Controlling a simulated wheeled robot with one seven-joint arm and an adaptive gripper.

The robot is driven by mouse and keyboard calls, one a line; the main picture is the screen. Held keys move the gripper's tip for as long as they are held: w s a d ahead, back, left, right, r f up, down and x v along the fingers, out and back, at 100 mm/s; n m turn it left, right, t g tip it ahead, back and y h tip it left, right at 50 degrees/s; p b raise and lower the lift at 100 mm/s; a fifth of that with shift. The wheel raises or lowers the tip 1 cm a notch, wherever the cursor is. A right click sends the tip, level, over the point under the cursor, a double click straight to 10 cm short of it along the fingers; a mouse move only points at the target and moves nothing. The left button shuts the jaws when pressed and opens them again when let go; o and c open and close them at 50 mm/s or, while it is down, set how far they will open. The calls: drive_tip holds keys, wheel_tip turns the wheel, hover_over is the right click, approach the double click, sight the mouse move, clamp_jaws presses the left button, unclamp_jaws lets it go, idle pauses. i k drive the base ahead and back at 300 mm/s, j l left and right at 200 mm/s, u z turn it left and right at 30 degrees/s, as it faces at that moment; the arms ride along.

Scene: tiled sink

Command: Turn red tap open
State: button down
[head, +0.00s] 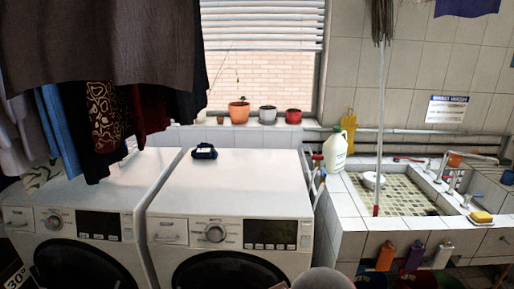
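A small red handle-like part (317,157) shows between the right washing machine and the sink, above blue and pale hoses or pipes. I cannot tell which of these is the red tap or how far it is turned. My gripper is not in view; only a grey rounded shape shows at the bottom edge.
Two washing machines (232,185) fill the left and middle. A white jug (335,151) stands at the sink's back left corner. Clothes hang at upper left. Bottles (386,255) stand below the sink; a yellow sponge (481,217) lies on its edge.

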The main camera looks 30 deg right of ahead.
sight(316, 158)
drive_tip(key=i+l+z, duration=0.15)
drive_tip(key=i+l, duration=0.15)
drive_tip(key=l, duration=0.25)
drive_tip(key=i+l+z, duration=0.15)
drive_tip(key=i+l, duration=0.15)
drive_tip(key=l, duration=0.25)
drive_tip(key=i+l+z, duration=0.15)
drive_tip(key=i+l, duration=0.2)
drive_tip(key=l, duration=0.15)
